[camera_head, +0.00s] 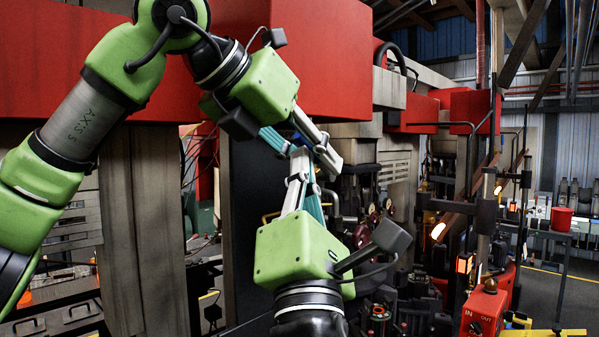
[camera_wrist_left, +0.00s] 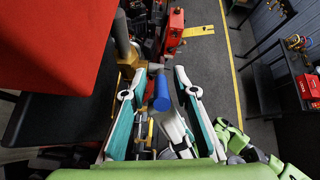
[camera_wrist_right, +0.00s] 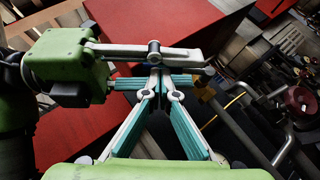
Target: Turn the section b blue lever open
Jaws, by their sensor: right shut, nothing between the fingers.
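The blue lever (camera_wrist_left: 162,92) shows in the left wrist view as a short blue cylinder between the spread fingers of my left gripper (camera_wrist_left: 158,88). No clear contact with either finger shows. A small blue patch near the crossing fingertips in the right wrist view may be part of it. In the right wrist view the right gripper (camera_wrist_right: 160,82) is shut and empty.
A large red housing (camera_head: 330,60) stands close behind the arms. A red box marked IN and OUT (camera_head: 484,312) and glowing bars (camera_head: 439,231) are at the right. The two grippers crowd each other. Open floor (camera_wrist_left: 258,135) lies to the right in the left wrist view.

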